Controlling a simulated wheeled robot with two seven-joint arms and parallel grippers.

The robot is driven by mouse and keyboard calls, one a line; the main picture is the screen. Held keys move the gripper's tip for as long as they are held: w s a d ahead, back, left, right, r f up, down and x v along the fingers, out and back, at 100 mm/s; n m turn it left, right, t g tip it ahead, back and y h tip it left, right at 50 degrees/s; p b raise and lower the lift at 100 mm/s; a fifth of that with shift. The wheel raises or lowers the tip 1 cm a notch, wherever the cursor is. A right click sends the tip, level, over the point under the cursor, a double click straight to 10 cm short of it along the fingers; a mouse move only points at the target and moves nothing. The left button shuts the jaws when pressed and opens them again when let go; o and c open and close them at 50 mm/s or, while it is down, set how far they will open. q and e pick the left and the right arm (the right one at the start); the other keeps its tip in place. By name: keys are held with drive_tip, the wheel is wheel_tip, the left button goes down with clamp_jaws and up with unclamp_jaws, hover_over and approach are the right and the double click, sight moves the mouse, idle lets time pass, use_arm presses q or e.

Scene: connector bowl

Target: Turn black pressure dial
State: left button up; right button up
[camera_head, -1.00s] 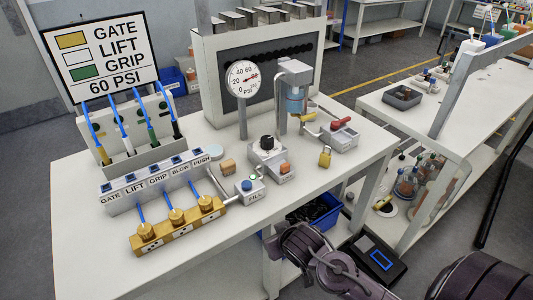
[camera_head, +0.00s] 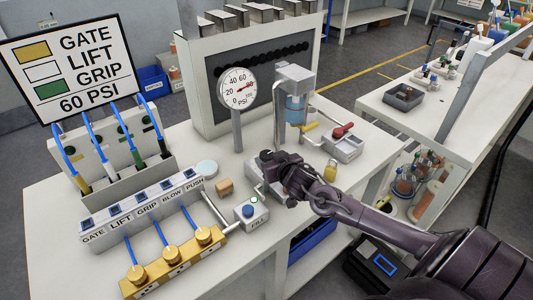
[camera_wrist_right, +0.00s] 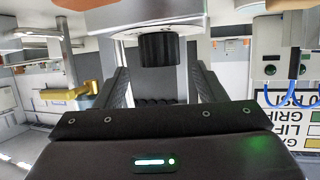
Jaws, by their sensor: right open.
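The black pressure dial (camera_wrist_right: 158,48) shows in the right wrist view as a short ribbed black knob on a pale regulator body. My right gripper (camera_wrist_right: 160,78) is open, with one finger to each side of the dial; I cannot tell whether either touches it. In the head view my right gripper (camera_head: 268,178) is over the regulator block, and it mostly hides the dial and the block there. The round pressure gauge (camera_head: 238,88) stands on a post behind the gripper, its red needle pointing to the upper right. My left gripper is not in view.
The FILL box (camera_head: 252,212) with its button is just left of the gripper. The brass manifold (camera_head: 175,262) and the 60 PSI sign (camera_head: 75,65) are left. The white table (camera_head: 70,215) has bare patches.

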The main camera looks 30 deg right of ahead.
sight(268, 155)
drive_tip(key=x, duration=0.3)
drive_tip(key=shift+w, duration=0.1)
drive_tip(key=shift+w+d+f, duration=0.1)
drive_tip(key=shift+w+f, duration=0.25)
drive_tip(key=shift+w, duration=0.25)
drive_tip(key=shift+c, duration=1.4)
drive_tip(key=c, duration=0.5)
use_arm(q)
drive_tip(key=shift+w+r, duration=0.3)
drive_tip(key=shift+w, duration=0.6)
use_arm(e)
drive_tip(key=shift+c, duration=1)
